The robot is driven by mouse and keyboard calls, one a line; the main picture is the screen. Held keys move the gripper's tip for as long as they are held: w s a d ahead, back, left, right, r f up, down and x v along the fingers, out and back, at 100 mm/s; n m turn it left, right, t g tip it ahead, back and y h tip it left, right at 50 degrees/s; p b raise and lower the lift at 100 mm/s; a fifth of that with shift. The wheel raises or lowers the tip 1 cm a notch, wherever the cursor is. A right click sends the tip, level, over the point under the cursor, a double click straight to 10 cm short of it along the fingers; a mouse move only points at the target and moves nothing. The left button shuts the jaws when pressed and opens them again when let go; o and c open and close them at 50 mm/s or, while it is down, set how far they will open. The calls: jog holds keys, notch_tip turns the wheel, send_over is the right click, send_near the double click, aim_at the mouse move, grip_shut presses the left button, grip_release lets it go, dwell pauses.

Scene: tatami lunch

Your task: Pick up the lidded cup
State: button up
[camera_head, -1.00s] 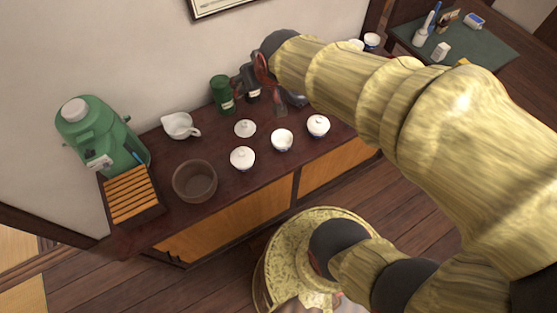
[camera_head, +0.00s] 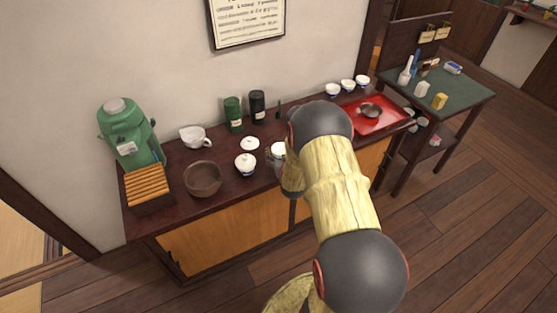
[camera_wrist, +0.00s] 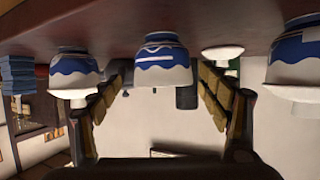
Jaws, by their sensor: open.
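A white lidded cup (camera_head: 246,164) stands on the dark sideboard, left of my gripper (camera_head: 290,172). The wrist view is upside down. There, my open, empty gripper (camera_wrist: 161,78) has its fingers either side of a blue-and-white cup (camera_wrist: 163,62) with no lid visible; I cannot tell how far ahead it is. This cup also shows beside my gripper in the head view (camera_head: 278,149). A lidded cup (camera_wrist: 292,74) is at the wrist view's right edge. Another lidded cup (camera_wrist: 75,74) is on the left; my arm hides it in the head view.
A loose white lid (camera_head: 250,143) lies behind the cups. A brown bowl (camera_head: 202,178), spouted white vessel (camera_head: 195,137) and green dispenser (camera_head: 131,140) are left. Green (camera_head: 233,114) and black (camera_head: 257,106) canisters stand behind. A red tray (camera_head: 386,124) is right.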

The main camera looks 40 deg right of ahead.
aim_at(280, 146)
jog(key=b+x, duration=0.2)
jog(key=x, duration=0.3)
jog(key=shift+w+a+f, duration=0.1)
jog(key=shift+w, duration=0.2)
jog(key=shift+w+d+b, duration=0.35)
jog(key=shift+w, duration=0.15)
jog(key=shift+c, duration=1)
jog(key=c, duration=1.1)
jog(key=shift+c, duration=0.8)
